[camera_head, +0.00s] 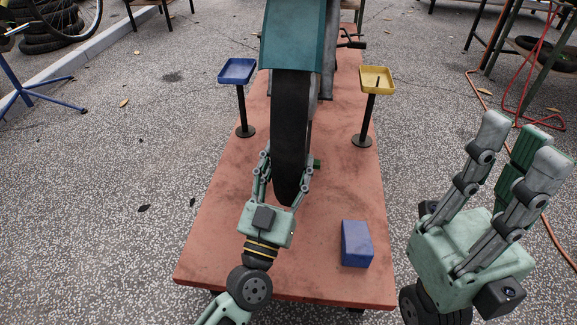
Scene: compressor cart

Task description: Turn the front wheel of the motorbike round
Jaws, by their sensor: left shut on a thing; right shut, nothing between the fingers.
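The motorbike's front wheel (290,105), a dark tyre, stands upright in the middle of the head view under a teal fairing (292,35). My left gripper (287,162) comes up from below and is shut on the lower part of the wheel, with fingers on both sides of the tyre. The tyre hides part of the fingers. My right gripper (522,143) is at the right, away from the motorbike, with its fingers pointing up. It is shut with nothing in it.
The motorbike stands on a reddish platform (220,245). A blue tray on a post (237,71) is left of the wheel, a yellow one (377,80) right. A blue block (356,244) lies front right. A red hose (520,95) hangs by a bench at the right.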

